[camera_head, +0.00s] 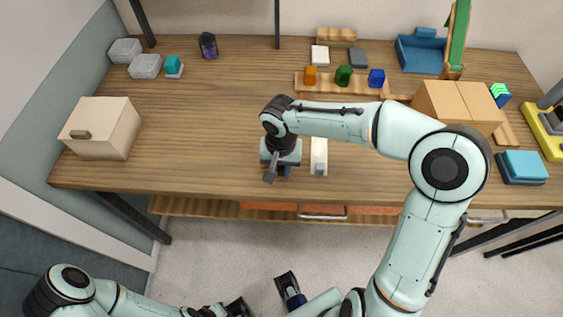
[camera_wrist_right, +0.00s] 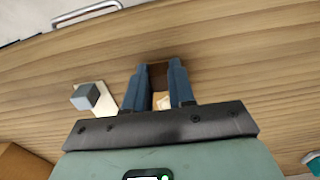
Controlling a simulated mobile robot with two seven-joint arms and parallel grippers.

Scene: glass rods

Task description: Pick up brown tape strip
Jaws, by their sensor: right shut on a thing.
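The brown tape strip (camera_wrist_right: 158,72) is a small dark brown piece between the blue fingertips of my right gripper (camera_wrist_right: 160,76) in the right wrist view. The fingers are shut on its sides, near the wooden tabletop. A small pale tan piece (camera_wrist_right: 163,102) shows further back between the fingers. In the head view, my right gripper (camera_head: 285,171) is low over the front middle of the table, and the strip is hidden there. My left arm is low at the bottom left, off the table; its gripper's opening is not clear.
A white strip with a grey block (camera_head: 319,168) lies close beside my right gripper. A wooden rack (camera_head: 350,90) holds orange, green and blue blocks behind it. A beige box (camera_head: 101,127) stands at left, a cardboard box (camera_head: 458,106) at right. The left-middle tabletop is clear.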

